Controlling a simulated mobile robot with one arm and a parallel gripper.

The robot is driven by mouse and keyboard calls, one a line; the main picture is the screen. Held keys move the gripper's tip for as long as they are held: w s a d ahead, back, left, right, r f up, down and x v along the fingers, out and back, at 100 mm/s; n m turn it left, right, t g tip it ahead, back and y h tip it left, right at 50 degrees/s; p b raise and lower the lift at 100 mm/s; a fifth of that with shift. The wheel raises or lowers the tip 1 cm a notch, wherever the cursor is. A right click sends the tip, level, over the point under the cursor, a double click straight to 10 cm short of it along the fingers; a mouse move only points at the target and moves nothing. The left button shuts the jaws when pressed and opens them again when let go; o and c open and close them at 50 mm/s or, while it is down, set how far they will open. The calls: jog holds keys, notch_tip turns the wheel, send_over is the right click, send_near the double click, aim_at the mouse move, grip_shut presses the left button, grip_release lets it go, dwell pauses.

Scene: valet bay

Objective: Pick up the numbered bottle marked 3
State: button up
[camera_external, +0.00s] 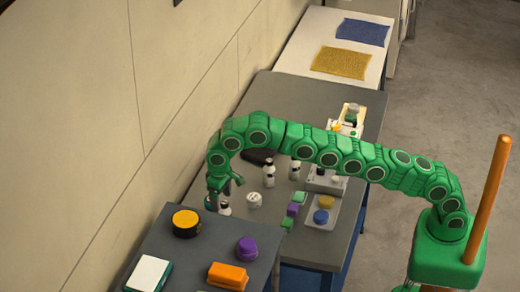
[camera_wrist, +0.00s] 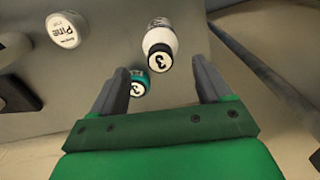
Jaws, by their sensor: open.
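Two bottle tops marked 3 show in the wrist view. One is a white bottle with a black neck (camera_wrist: 162,42), its round top facing the camera between the fingertips. The other is a teal-banded bottle (camera_wrist: 137,82), smaller in view, beside the left finger and partly hidden by it. My gripper (camera_wrist: 160,66) is open and empty, its fingers on either side of the white bottle's top. In the external view my gripper (camera_external: 224,190) hangs just above a small white bottle (camera_external: 225,209) near the wall side of the grey table.
A white jar labelled Pine (camera_wrist: 66,30) stands near the bottles. Other black-and-white bottles (camera_external: 269,173) stand farther back. A tray (camera_external: 330,222) holds yellow and blue pieces, with green and purple blocks beside it. The wall is close on the left.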

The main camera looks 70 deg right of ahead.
aim_at(224, 213)
jog(key=shift+s+f, duration=0.1)
jog(key=shift+f, duration=0.9)
jog(key=shift+f, duration=0.1)
jog(key=shift+s+a+f, duration=0.1)
jog(key=shift+s+f, duration=0.1)
jog(key=shift+f, duration=0.35)
jog(key=shift+s+a+f, duration=0.1)
jog(key=shift+s+f, duration=0.1)
jog(key=shift+f, duration=1.6)
jog(key=shift+c, duration=0.4)
jog(key=c, duration=1.1)
jog(key=shift+r, duration=0.1)
jog(key=shift+c, duration=0.2)
